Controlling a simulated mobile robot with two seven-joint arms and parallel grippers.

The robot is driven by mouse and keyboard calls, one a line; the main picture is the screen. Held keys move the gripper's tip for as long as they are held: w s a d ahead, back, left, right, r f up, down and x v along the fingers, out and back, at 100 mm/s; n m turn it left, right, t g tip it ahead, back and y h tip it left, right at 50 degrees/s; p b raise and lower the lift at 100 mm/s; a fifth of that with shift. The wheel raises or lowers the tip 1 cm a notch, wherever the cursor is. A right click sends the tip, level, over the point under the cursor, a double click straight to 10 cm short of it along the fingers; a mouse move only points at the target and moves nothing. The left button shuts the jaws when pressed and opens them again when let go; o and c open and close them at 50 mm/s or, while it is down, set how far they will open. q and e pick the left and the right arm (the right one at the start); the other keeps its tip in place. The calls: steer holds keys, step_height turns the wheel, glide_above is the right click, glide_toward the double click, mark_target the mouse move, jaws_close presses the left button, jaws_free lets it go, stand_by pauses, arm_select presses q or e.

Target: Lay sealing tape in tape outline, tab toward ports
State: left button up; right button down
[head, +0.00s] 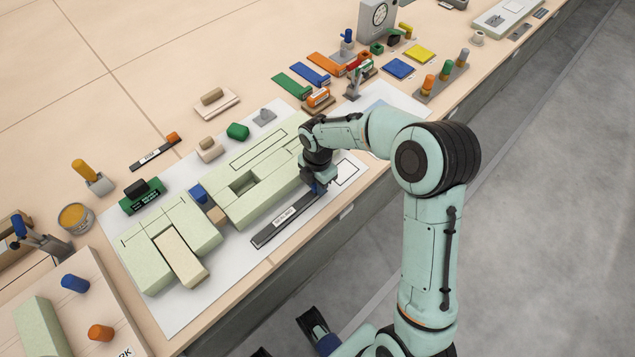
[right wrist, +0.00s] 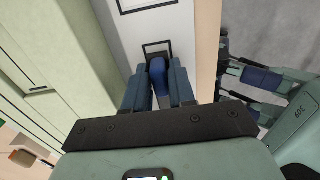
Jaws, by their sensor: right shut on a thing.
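A long dark strip (head: 268,234) with a white label, which I take for the sealing tape, lies or hovers just along the near side of the pale green panel (head: 262,205). Its right end runs under my right gripper (head: 318,188). In the right wrist view the right gripper (right wrist: 158,88) is shut on a blue piece (right wrist: 158,70) with a dark end, apparently the tape's tab end. A black outline (right wrist: 157,43) on the white sheet shows just beyond the fingers. Another long black outline (head: 258,150) is on the panel top.
A cream block (head: 182,258), a blue piece (head: 198,193) and a green block (head: 237,131) are near the panel. Coloured strips and pegs (head: 446,70) stand at the back right. The table's front edge is close to my right gripper, with open floor beyond.

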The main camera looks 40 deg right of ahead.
steer(key=shift+f, duration=0.6)
jaws_free()
steer(key=shift+r, duration=0.1)
stand_by(0.4)
steer(key=shift+w, duration=0.1)
stand_by(0.4)
steer(key=shift+r, duration=0.15)
steer(key=shift+w+r+p, duration=0.15)
steer(key=shift+r+p, duration=0.8)
steer(key=shift+r, duration=0.35)
steer(key=shift+r+p, duration=0.9)
steer(key=shift+r, duration=0.15)
steer(key=shift+s+r+p, duration=0.2)
steer(key=shift+r+p, duration=1.45)
steer(key=shift+r, duration=0.35)
